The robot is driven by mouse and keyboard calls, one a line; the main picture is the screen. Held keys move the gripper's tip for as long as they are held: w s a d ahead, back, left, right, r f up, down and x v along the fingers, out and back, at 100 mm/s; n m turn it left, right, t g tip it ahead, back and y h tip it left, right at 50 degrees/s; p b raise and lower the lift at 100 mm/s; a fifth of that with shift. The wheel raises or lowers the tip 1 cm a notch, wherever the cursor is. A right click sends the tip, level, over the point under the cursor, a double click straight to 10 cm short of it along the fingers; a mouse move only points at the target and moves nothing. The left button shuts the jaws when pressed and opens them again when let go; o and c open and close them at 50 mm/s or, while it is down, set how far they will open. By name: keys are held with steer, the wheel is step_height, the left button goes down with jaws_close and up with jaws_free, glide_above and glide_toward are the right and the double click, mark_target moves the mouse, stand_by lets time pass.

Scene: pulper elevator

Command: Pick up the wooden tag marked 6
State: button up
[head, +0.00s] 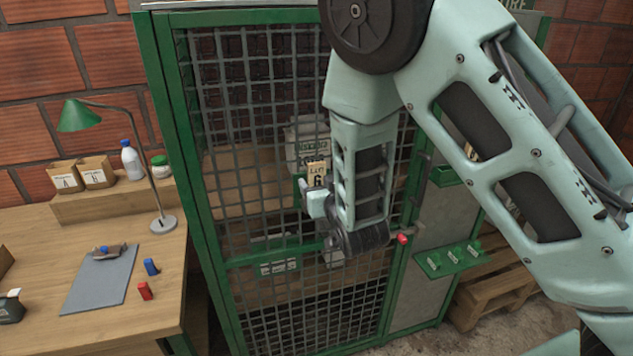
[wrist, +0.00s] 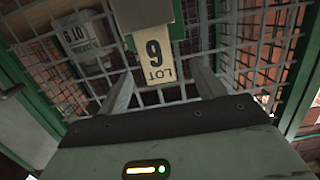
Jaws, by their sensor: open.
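In the wrist view the pale tag (wrist: 155,62) shows upside down. My gripper (wrist: 160,76) is open and empty, its two grey fingers apart on either side of the tag's lettered end. I cannot tell whether they touch it or how deep the tag sits between them. In the head view my gripper (head: 314,203) is close under the tag, partly hidden by my arm.
A red-ended part (head: 403,238) shows right of my wrist. The wooden desk (head: 130,310) with a green lamp (head: 80,116) is at left. A pallet (head: 490,285) lies at right.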

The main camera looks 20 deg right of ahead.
mark_target(317, 175)
steer(key=w+p, duration=0.2)
steer(key=w, duration=0.1)
steer(key=w+p, duration=0.1)
steer(key=w, duration=0.1)
steer(key=shift+w+d+f, duration=0.1)
steer(key=shift+d+f, duration=0.1)
steer(key=shift+f, duration=0.05)
steer(key=shift+w+f, duration=0.1)
steer(key=shift+w, duration=0.05)
steer(key=c, duration=1.1)
